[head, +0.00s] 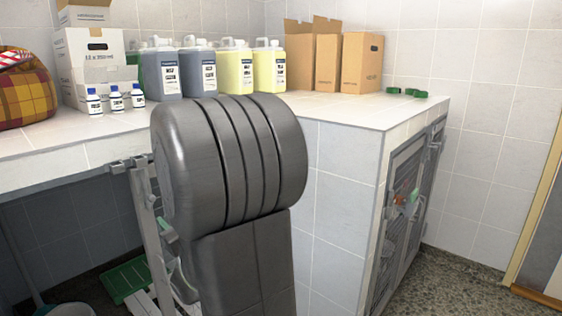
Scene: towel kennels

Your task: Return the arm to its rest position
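A large dark grey arm link (232,165) of mine fills the middle of the head view, with a rounded joint on top and a straight part running down out of the frame. My gripper is not in view, so I cannot see whether it is open or holds anything. The link hides part of the tiled counter front and whatever is directly behind it.
A tiled counter (345,112) carries grey and yellow jugs (234,70), small bottles (116,98), cartons (361,62) and a plaid item (25,95). Kennel doors (402,200) line its right side. A metal frame (148,225) stands left of my link. Speckled floor (440,280) is clear at right.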

